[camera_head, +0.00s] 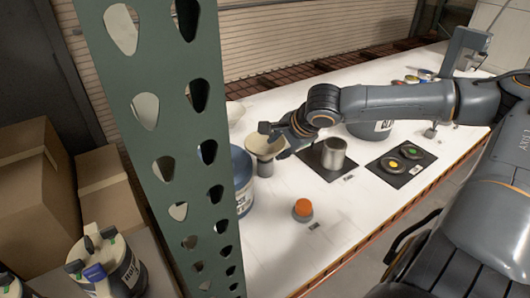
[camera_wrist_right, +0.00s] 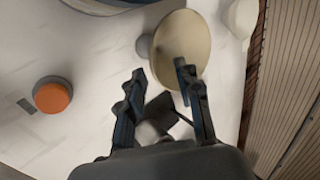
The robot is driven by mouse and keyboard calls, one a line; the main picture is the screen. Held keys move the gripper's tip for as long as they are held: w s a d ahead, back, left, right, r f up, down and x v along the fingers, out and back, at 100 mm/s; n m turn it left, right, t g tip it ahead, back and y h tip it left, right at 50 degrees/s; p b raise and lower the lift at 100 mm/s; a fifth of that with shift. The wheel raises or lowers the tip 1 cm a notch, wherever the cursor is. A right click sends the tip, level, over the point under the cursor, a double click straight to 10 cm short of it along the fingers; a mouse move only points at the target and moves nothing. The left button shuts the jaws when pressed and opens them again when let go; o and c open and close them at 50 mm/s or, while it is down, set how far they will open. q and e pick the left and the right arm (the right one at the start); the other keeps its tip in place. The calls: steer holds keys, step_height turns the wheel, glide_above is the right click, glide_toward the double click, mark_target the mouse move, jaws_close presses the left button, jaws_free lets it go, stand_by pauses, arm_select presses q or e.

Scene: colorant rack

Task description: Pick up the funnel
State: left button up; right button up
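The funnel (camera_head: 264,148) is a cream, wide-mouthed piece beside the blue bucket in the head view. In the right wrist view, its mouth shows as a beige oval (camera_wrist_right: 183,42) with a small grey round part at its left. My right gripper (camera_head: 274,139) is at the funnel in the head view and covers part of it. In the right wrist view, the fingers (camera_wrist_right: 160,70) are apart. The right finger overlaps the funnel's lower edge; I cannot tell whether they touch. My left gripper is not in view.
A blue bucket (camera_head: 242,182) stands left of the funnel. An orange-topped container (camera_head: 303,208) is in front, also seen in the wrist view (camera_wrist_right: 52,96). A metal cup (camera_head: 334,155) stands on a dark mat. A green perforated post (camera_head: 165,110) hides the table's left side.

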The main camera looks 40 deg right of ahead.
mark_target(277, 152)
steer(key=shift+s+d+f+b+x, duration=0.1)
steer(key=shift+x, duration=0.6)
steer(key=shift+s+d+f+b+x, duration=0.1)
steer(key=shift+s+x, duration=0.05)
steer(key=shift+x, duration=0.55)
steer(key=shift+s+f+b+x, duration=0.1)
steer(key=shift+x, duration=0.6)
steer(key=shift+w+f, duration=0.45)
steer(key=shift+c, duration=0.2)
jaws_close()
